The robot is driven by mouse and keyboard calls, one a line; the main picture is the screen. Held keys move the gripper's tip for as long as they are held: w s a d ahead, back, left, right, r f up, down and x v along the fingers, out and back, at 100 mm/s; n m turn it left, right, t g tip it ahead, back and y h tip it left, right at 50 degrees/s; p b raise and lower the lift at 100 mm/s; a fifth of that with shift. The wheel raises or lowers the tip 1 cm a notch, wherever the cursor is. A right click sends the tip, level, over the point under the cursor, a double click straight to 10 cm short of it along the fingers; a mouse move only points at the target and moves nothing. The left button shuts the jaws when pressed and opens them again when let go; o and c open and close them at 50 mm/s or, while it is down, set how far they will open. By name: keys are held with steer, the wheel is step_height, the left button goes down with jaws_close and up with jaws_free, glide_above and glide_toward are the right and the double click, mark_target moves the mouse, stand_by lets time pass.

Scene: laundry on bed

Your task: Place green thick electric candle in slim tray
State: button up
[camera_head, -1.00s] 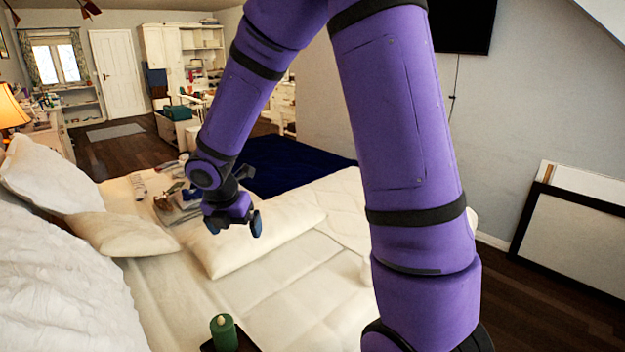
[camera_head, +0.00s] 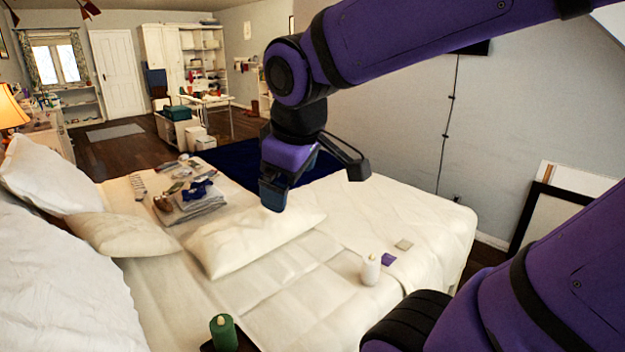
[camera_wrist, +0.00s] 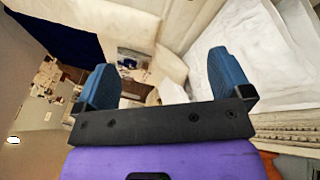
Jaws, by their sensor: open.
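The green thick candle (camera_head: 223,332) stands upright at the bottom of the head view, on a dark flat tray (camera_head: 244,344) that is mostly cut off by the frame edge. I cannot tell whether this is the slim tray. My gripper (camera_head: 318,185) is above the bed near the white pillow, well apart from the candle. Its fingers are spread with nothing between them. In the wrist view my gripper (camera_wrist: 160,80) shows two blue fingers wide apart. The candle is not visible there.
A white candle (camera_head: 370,269) stands on the bed at right, beside a small purple square (camera_head: 388,259) and a grey square (camera_head: 403,245). A pillow (camera_head: 250,240) lies mid-bed. Folded clothes (camera_head: 190,203) lie behind it. The front bed surface is mostly clear.

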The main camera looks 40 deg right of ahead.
steer(key=s+r+m+t+y, duration=0.1)
steer(key=s+m, duration=0.4)
steer(key=s, duration=0.1)
steer(key=shift+a+r+y, duration=0.3)
steer(key=shift+c, duration=0.4)
stand_by(1.4)
